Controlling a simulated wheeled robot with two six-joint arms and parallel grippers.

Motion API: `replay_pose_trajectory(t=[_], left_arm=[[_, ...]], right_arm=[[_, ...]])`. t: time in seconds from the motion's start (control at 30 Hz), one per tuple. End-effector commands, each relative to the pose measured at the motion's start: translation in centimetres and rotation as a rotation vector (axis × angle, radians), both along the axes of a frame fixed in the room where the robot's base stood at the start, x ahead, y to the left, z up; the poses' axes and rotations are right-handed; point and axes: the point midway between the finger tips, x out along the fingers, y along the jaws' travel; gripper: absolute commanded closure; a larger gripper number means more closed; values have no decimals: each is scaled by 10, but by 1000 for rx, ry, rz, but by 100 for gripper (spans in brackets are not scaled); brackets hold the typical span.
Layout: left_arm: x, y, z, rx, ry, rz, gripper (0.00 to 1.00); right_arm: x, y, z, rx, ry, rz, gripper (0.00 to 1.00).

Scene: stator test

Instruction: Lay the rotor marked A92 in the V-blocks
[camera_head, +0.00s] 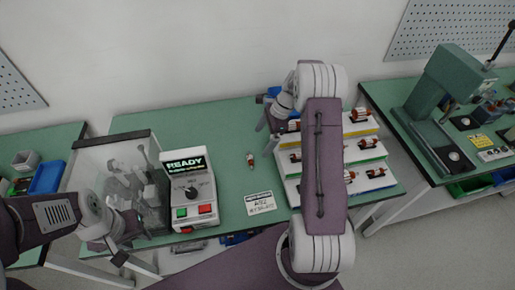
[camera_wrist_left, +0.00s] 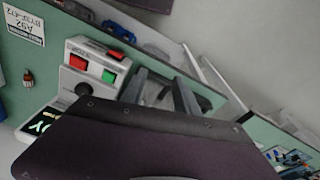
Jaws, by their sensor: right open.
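A card (camera_head: 260,202) reading A92 lies on the green bench; it also shows in the left wrist view (camera_wrist_left: 24,22). Several copper-and-white rotors, one at the rack's right side (camera_head: 367,144), lie on a white stepped rack (camera_head: 386,185); their marks are too small to read. A small rotor-like part (camera_head: 250,160) lies alone on the bench, also in the left wrist view (camera_wrist_left: 28,78). My right gripper (camera_head: 270,135) is open at the rack's upper left, beside a rotor. My left gripper (camera_head: 119,247) is open and empty by the tester's front; its fingers show apart (camera_wrist_left: 162,92). I cannot make out V-blocks.
A tester box (camera_head: 187,187) showing READY, with a knob and red and green buttons, stands beside a clear-walled enclosure (camera_head: 95,160). My right arm hides part of the rack. A green press (camera_head: 445,90) stands on the right bench. The bench around the lone part is clear.

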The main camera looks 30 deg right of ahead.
Motion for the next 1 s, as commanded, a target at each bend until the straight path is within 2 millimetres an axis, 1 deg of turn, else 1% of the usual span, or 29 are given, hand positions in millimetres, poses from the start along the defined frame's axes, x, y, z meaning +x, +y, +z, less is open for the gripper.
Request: replay_pose_trajectory(t=[0.1,0.2,0.27,0.33,0.37,0.4,0.47,0.5,0.6,0.7,0.8,1.0], left_arm=[[0,0,-1,0,0,0,64],[0,0,0,0,0,0,64],[0,0,0,0,0,0,64],[0,0,0,0,0,0,64],[0,0,0,0,0,0,64],[0,0,0,0,0,0,64],[0,0,0,0,0,0,64],[0,0,0,0,0,0,64],[0,0,0,0,0,0,64],[0,0,0,0,0,0,64],[0,0,0,0,0,0,64],[0,0,0,0,0,0,64]], right_arm=[[-1,-3,8,-1,0,0,0],[-2,-4,10,-1,1,1,0],[-5,2,13,-16,-9,42,0],[-19,20,20,-73,-41,198,0],[-30,31,25,-110,-62,304,0],[-47,46,31,-163,-97,474,0],[-77,67,38,-245,-154,755,0],[-98,79,42,-293,-192,938,0],[-144,99,46,-381,-276,1347,0],[-176,108,45,-429,-332,1624,0],[-189,111,44,-449,-357,1747,0],[-191,111,44,-448,-358,1762,0]])
